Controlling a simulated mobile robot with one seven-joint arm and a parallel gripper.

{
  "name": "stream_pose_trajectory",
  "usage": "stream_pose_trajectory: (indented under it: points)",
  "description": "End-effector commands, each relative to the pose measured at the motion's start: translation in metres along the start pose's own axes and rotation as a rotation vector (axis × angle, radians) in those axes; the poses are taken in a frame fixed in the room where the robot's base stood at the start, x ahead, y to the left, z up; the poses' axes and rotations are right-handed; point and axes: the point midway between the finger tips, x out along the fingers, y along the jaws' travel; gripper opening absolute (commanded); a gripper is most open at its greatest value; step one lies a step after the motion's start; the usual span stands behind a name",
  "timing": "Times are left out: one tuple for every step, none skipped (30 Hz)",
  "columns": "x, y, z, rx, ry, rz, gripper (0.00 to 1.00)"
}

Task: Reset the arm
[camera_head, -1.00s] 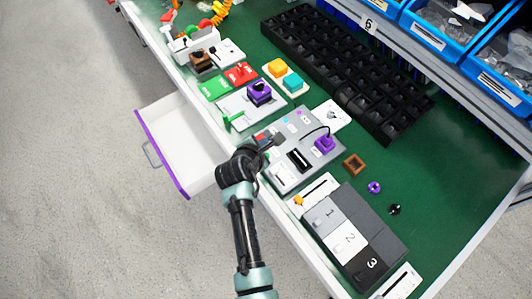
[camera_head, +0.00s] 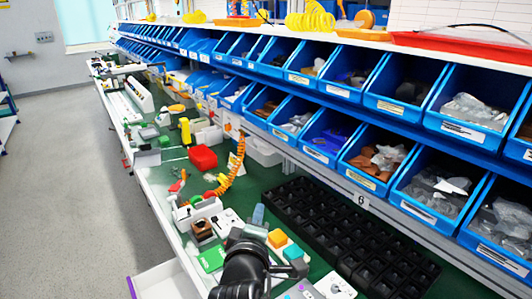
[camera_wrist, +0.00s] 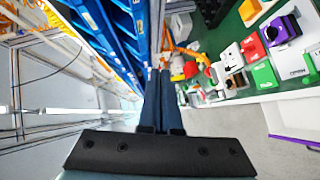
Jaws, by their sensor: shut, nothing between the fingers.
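My gripper (camera_wrist: 159,76) points away from the wrist camera, its two narrow fingers together with nothing between them. It is raised above the bench, apart from the things on it. In the head view my dark arm (camera_head: 244,265) rises at the bottom centre, over the near edge of the green bench, and hides part of the devices there. The grey panel with the purple knob, seen earlier, is mostly below the picture or behind the arm now.
Rows of blue bins (camera_head: 322,142) line the shelf above the bench. A black compartment tray (camera_head: 365,245) lies below them. A white drawer (camera_head: 165,283) stands open at the bottom left. A red box (camera_head: 202,158) sits further along. The grey floor (camera_head: 75,165) at left is clear.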

Motion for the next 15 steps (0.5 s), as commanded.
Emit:
stream_pose_trajectory:
  points:
    - [-0.011,0.041,-0.01,0.108,0.04,0.078,0.0]
    - [-0.019,0.062,-0.015,0.174,0.066,0.118,0.0]
    - [-0.03,0.091,-0.022,0.26,0.103,0.171,0.0]
    - [-0.04,0.111,-0.026,0.326,0.135,0.208,0.0]
    - [-0.05,0.131,-0.031,0.389,0.168,0.244,0.0]
    - [-0.066,0.157,-0.035,0.473,0.215,0.292,0.0]
    - [-0.079,0.176,-0.039,0.536,0.254,0.325,0.0]
    - [-0.092,0.195,-0.042,0.596,0.295,0.358,0.0]
    - [-0.112,0.219,-0.046,0.677,0.354,0.399,0.0]
    - [-0.127,0.235,-0.049,0.736,0.4,0.428,0.0]
    - [-0.143,0.252,-0.05,0.793,0.448,0.455,0.0]
    - [-0.164,0.271,-0.052,0.865,0.512,0.487,0.0]
    - [-0.18,0.284,-0.053,0.915,0.561,0.508,0.0]
    - [-0.196,0.296,-0.054,0.961,0.609,0.526,0.0]
    - [-0.216,0.309,-0.055,1.017,0.67,0.546,0.0]
